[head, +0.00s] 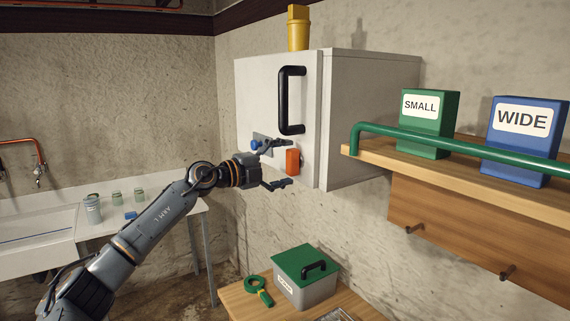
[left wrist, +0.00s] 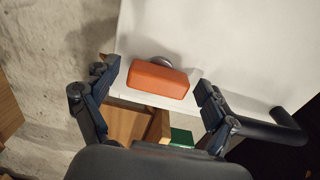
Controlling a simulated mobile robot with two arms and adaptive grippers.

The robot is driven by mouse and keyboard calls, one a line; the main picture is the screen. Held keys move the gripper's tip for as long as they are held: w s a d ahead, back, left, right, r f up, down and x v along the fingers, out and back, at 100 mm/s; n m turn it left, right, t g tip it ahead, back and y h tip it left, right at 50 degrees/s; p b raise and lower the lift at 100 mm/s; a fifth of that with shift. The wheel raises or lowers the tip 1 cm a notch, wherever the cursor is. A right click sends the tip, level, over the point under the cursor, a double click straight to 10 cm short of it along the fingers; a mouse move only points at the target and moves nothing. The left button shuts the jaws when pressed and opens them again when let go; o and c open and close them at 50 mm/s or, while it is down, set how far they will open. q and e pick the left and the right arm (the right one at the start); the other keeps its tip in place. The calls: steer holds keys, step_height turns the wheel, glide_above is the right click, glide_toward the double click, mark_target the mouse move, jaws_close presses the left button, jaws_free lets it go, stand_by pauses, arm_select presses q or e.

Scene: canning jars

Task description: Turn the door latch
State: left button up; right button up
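The orange door latch (head: 293,161) is a small block on the lower part of the white cabinet's door (head: 262,95). In the left wrist view the latch (left wrist: 157,79) lies lengthwise across the gap between my fingers, with a round grey mount behind it. My left gripper (head: 284,165) is open, with one finger above the latch and one below in the head view. In the left wrist view my left gripper (left wrist: 158,84) shows a finger on each side of the latch, apparently apart from it. My right gripper is out of view.
A black door handle (head: 283,100) stands above the latch. A yellow object (head: 298,30) is on the cabinet top. A wooden shelf (head: 460,180) with a green rail (head: 450,141) is to the right. Below are a green-lidded box (head: 300,290) and a green ring tool (head: 258,290).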

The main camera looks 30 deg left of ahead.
arm_select(q)
steer(key=shift+s, duration=0.1)
steer(key=v, duration=0.7)
stand_by(0.4)
steer(key=shift+s+a, duration=0.1)
steer(key=shift+s, duration=0.05)
steer(key=shift+f, duration=0.1)
